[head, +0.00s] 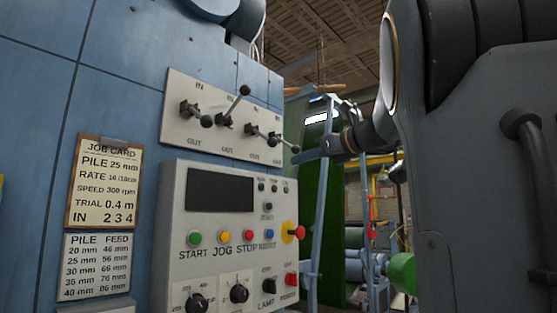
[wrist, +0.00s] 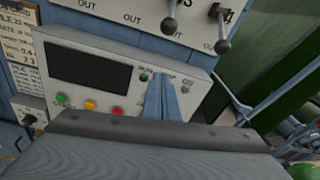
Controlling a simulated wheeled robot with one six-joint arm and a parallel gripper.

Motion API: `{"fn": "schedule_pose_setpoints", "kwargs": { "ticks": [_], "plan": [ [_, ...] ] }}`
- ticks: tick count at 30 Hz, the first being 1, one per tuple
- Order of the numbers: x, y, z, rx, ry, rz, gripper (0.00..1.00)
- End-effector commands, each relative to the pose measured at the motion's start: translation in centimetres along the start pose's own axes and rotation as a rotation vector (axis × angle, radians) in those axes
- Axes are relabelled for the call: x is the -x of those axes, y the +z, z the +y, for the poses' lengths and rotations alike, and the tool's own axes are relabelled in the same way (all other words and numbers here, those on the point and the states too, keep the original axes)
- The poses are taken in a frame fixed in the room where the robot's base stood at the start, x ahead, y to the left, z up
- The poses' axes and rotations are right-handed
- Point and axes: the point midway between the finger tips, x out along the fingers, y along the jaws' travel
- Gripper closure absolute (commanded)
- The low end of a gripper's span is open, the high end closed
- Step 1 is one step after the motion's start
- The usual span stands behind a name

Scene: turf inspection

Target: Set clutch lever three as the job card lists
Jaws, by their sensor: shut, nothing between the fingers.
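The lever panel (head: 222,140) carries a row of clutch levers, marked IN above and OUT below. The first lever (head: 207,121) points down, the second (head: 244,91) points up toward IN. Lever three (head: 274,138) and lever four (head: 295,149) point down toward OUT; in the wrist view lever three (wrist: 168,25) and lever four (wrist: 224,46) hang at the top. The job card (head: 104,180) reads "IN 2 3 4". My gripper (head: 298,159) is shut and empty, just right of and below lever four in the head view. Its blue fingers (wrist: 157,78) show below lever three in the wrist view, apparently apart from it.
The control box (head: 175,240) below has a dark screen (head: 220,191), several coloured buttons and a red emergency stop (head: 299,232) that sticks out. A pile and feed table (head: 95,267) hangs below the job card. A blue frame and green turf stand behind my gripper.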

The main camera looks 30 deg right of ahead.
Motion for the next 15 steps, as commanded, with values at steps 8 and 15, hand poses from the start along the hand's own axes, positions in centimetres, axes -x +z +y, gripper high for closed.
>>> {"fn": "schedule_pose_setpoints", "kwargs": {
  "ticks": [8,15],
  "plan": [
    [-2.0,1.2,-0.1,-0.022,0.002,-0.023,1.0],
    [-6.8,1.3,-0.1,-0.022,0.002,-0.021,1.0]
  ]
}}
